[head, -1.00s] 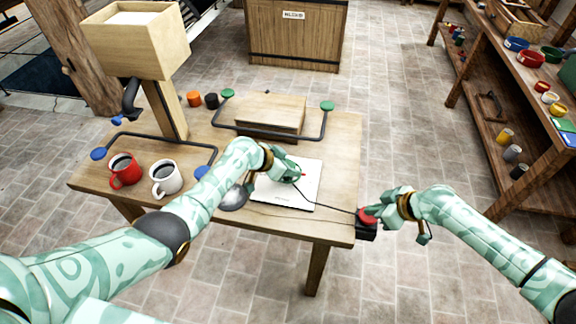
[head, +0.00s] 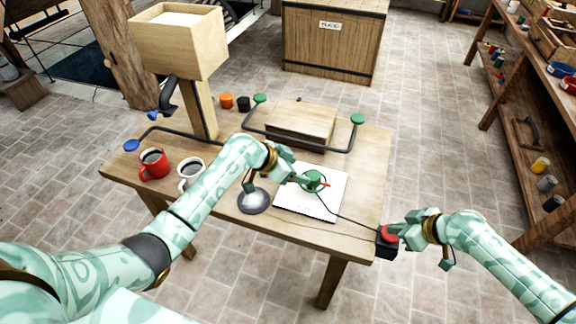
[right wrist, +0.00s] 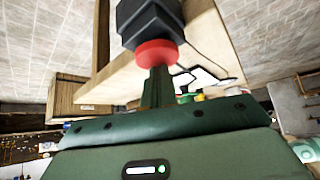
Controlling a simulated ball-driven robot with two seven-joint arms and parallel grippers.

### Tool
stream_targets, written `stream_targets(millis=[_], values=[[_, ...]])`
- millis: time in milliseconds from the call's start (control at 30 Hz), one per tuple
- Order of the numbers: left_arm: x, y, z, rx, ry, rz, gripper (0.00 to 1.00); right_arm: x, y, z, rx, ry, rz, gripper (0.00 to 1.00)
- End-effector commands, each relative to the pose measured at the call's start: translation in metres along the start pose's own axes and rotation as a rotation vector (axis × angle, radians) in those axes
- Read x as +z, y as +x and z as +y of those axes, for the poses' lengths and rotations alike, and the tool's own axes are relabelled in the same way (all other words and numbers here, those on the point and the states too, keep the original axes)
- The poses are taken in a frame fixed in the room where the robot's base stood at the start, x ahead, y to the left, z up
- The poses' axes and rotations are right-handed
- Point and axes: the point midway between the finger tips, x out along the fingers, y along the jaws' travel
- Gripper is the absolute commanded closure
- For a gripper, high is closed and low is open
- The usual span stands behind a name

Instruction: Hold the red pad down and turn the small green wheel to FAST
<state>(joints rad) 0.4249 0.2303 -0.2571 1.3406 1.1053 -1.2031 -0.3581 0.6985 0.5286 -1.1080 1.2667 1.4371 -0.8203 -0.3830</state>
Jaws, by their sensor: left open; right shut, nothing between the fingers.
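The small green wheel (head: 313,181) with a red pointer sits on a white plate (head: 318,207) on the table. Lettering on the plate is too small to read. My left gripper (head: 294,174) is open just left of the wheel; I cannot tell if it touches. The red pad (head: 388,234) tops a black box (head: 386,250) at the table's front right corner. My right gripper (head: 402,234) is shut and empty, its tips against the pad. In the right wrist view the fingers (right wrist: 158,80) meet the red pad (right wrist: 157,53). I cannot tell how far it is pressed.
A grey round dish (head: 254,201) is left of the plate, near my left arm. A red mug (head: 154,163) and a white mug (head: 190,172) stand further left. A wooden block (head: 303,125) with a dark bar around it is behind. A cable runs to the black box.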

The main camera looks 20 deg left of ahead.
Motion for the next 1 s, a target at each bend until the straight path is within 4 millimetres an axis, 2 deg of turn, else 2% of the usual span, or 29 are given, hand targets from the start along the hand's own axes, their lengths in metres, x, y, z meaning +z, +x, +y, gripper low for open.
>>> stream_targets(millis=[100, 200, 633, 767, 1000], values=[[0.001, -0.019, 0.000, -0.001, 0.001, 0.001, 0.36, 0.001, 0.000, 0.000, -0.001, 0.000, -0.001, 1.00], [0.000, -0.029, 0.000, 0.000, 0.000, 0.001, 0.36, 0.001, 0.000, -0.001, -0.001, 0.000, -0.001, 1.00], [-0.002, -0.034, 0.001, 0.001, 0.000, 0.002, 0.36, -0.001, -0.001, -0.001, -0.001, 0.000, -0.001, 1.00], [-0.011, -0.043, 0.000, -0.001, 0.002, 0.004, 0.36, -0.009, -0.011, 0.000, 0.000, -0.001, 0.000, 1.00], [-0.036, -0.068, 0.000, -0.006, 0.006, 0.011, 0.36, -0.031, -0.040, 0.000, 0.000, -0.001, 0.001, 1.00]])
